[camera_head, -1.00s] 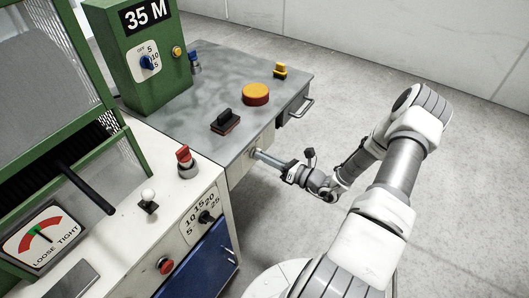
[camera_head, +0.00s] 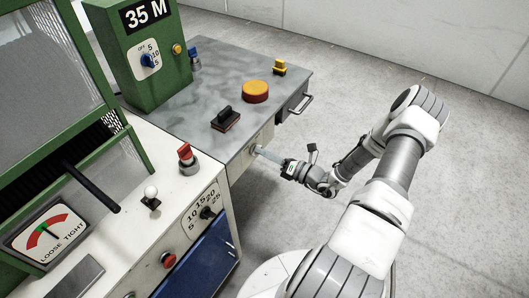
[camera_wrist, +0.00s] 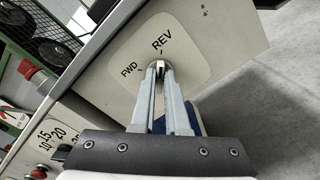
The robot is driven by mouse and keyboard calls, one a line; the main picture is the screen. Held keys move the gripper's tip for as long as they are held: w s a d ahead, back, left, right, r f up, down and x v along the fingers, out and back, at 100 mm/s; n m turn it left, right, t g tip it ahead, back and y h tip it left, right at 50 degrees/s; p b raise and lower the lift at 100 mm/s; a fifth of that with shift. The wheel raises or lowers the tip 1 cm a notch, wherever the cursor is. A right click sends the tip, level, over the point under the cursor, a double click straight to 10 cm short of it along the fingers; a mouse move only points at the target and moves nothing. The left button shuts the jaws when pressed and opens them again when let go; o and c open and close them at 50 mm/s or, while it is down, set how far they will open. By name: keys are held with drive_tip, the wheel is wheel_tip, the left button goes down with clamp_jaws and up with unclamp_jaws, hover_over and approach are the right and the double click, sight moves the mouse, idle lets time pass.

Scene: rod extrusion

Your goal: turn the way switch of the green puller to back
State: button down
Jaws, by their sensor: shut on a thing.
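The way switch (camera_wrist: 160,66) is a small round knob on a pale plate, marked FWD at its left and REV above. A pale bar on it points up, roughly at the REV tick; the fingers hide part of the knob. My gripper (camera_wrist: 159,75) has its two fingers closed on this switch from the front. In the head view my gripper (camera_head: 259,152) reaches the front face of the grey-topped bench (camera_head: 215,85), and the switch itself is hidden there by the fingertips.
A green box (camera_head: 140,60) marked 35 M stands on the bench, with a red-yellow button (camera_head: 256,91) and a black-handled block (camera_head: 226,118). The white control cabinet (camera_head: 140,175) adjoins at left. A drawer handle (camera_head: 298,106) sticks out at right. The floor beyond is clear.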

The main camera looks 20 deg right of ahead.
drive_tip(key=c, duration=0.9)
unclamp_jaws()
drive_tip(key=p+v, duration=0.1)
drive_tip(key=v, duration=1.6)
drive_tip(key=shift+s+d, duration=0.1)
drive_tip(key=shift+s, duration=0.15)
